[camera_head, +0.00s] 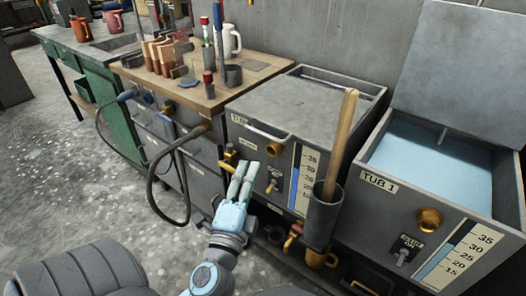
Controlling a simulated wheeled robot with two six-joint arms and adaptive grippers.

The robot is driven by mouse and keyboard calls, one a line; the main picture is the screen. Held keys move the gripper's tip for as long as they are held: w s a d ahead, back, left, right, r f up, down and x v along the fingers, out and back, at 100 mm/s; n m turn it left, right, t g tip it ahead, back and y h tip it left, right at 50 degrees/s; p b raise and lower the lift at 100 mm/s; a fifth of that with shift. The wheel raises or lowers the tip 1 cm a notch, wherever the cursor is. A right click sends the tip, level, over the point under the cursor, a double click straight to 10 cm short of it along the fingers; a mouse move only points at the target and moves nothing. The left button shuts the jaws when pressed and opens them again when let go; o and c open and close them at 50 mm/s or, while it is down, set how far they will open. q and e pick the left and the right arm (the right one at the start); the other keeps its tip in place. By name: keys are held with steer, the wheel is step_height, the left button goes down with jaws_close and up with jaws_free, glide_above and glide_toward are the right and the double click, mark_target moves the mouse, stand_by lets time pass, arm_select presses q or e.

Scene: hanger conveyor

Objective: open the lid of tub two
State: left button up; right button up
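Tub two (310,103) is the grey tank in the middle, with its label partly hidden at the front left. A pale bar handle (262,130) runs along the lid's front edge. My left gripper (244,168) is in front of the tub's front face, below the handle. Its pale green fingers point up, close side by side, with nothing seen between them. From this angle I cannot tell whether they are open or shut, or whether they touch the tub. My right gripper is not in view.
Tub 1 (376,182) stands at the right, its lid (462,70) raised, showing pale blue liquid. A wooden stick (341,140) rises from a dark holder (323,215) between the tubs. A cluttered wooden bench (215,95) adjoins on the left. A hose (153,190) hangs there.

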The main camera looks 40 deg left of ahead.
arm_select(q)
steer(key=p, duration=0.1)
glide_toward(263, 134)
steer(key=f+x, duration=0.1)
steer(key=x, duration=0.9)
steer(key=shift+a+r, duration=0.1)
steer(key=shift+r, duration=0.15)
steer(key=shift+w+a, duration=0.1)
steer(key=shift+w, duration=0.15)
steer(key=shift+c, duration=0.2)
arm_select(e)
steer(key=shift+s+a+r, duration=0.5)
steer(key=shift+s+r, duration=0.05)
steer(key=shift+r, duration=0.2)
arm_select(q)
jaws_close()
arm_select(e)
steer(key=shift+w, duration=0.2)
